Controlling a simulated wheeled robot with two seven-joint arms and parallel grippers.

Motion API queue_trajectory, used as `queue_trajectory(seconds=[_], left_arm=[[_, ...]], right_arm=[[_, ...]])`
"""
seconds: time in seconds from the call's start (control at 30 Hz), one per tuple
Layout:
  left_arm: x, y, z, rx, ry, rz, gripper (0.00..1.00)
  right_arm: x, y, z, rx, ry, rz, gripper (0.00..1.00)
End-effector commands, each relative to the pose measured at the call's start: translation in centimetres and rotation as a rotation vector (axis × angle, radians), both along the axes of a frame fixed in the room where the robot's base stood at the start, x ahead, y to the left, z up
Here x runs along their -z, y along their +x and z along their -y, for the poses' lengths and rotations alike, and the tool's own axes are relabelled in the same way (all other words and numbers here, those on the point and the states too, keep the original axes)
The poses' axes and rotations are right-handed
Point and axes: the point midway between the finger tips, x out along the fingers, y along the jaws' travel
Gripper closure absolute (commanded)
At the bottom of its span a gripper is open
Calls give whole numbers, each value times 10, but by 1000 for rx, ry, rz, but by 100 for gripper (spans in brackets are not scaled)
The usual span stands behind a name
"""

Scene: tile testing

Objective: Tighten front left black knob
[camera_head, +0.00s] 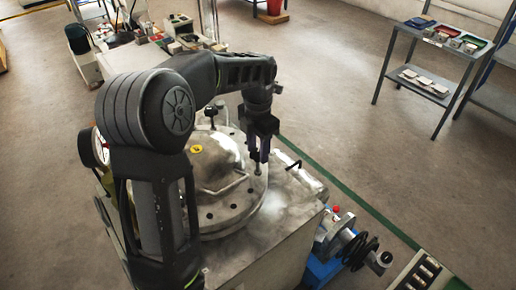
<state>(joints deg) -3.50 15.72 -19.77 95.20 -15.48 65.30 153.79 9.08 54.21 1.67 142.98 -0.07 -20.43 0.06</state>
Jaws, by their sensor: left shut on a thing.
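A round metal lid (228,213) with bolt holes lies on top of a grey machine. My left arm reaches over it from the left. My left gripper (259,160) points down at the lid's right rim, its fingers close together. It is shut on a black knob there, mostly hidden between the fingers. Another black knob (211,111) stands upright at the lid's far edge, apart from the gripper. My arm hides the left part of the lid, so any knob there does not show. My right gripper is not in view.
A bent metal handle (226,184) and a yellow label (197,149) are on the lid. A handwheel (358,249) sticks out at the lower right. A shelf table (432,75) stands far off on open floor.

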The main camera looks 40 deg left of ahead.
Motion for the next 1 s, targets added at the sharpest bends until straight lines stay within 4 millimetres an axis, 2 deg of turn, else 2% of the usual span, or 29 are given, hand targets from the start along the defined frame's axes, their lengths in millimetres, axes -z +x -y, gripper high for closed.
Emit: queue_trajectory(seconds=[0.17, 0.57, 1.0], left_arm=[[0, 0, 0, 0, 0, 0, 100], [-1, 0, 0, 54, 0, 0, 100], [-1, 0, 0, 347, -1, -1, 100]], right_arm=[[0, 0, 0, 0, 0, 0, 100], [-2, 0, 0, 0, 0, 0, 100], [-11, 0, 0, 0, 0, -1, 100]])
